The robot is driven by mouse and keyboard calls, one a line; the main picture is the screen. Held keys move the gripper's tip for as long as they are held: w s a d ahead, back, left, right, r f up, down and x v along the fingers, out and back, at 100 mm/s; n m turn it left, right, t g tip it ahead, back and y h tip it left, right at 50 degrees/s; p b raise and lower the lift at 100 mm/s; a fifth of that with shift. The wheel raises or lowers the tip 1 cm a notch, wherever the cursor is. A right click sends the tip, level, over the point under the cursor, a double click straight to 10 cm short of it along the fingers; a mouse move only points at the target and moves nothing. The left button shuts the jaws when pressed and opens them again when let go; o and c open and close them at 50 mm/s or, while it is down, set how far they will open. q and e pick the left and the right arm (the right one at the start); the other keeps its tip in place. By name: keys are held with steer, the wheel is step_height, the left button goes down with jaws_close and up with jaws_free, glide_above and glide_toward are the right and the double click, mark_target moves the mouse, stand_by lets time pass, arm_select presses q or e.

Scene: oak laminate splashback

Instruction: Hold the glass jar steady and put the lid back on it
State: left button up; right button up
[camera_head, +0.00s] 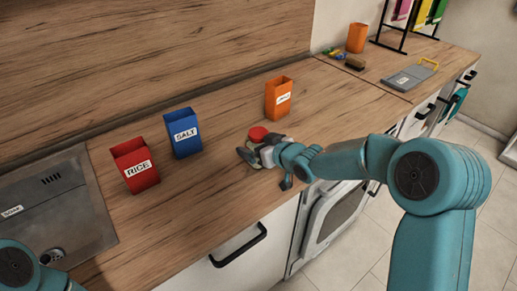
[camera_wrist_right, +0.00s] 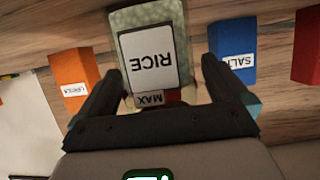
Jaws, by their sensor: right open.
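The glass jar (camera_wrist_right: 123,20) stands between the fingers of my right gripper (camera_wrist_right: 160,68) in the wrist view, with a white RICE label and a smaller MAX label, both upside down there. My right gripper (camera_head: 258,153) is open around the jar, over the counter in the head view, and hides most of it. A red round lid (camera_head: 258,132) shows just beyond the gripper; I cannot tell whether it sits on the jar. My left gripper is out of view; only part of my left arm shows at the bottom left.
A red RICE box (camera_head: 136,166), a blue SALT box (camera_head: 183,133) and an orange box (camera_head: 278,97) stand open-topped on the wooden counter (camera_head: 215,190). A sink (camera_head: 62,205) lies at the left. A grey board (camera_head: 408,78) and another orange box (camera_head: 357,37) are farther right.

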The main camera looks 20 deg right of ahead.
mark_target(258, 132)
steer(key=shift+r, duration=0.1)
steer(key=c, duration=1.4)
steer(key=shift+w+r, duration=0.1)
step_height(258, 132, up, 8)
steer(key=p, duration=0.3)
steer(key=shift+r, duration=0.1)
step_height(258, 132, up, 12)
steer(key=p, duration=0.8)
steer(key=shift+f, duration=0.2)
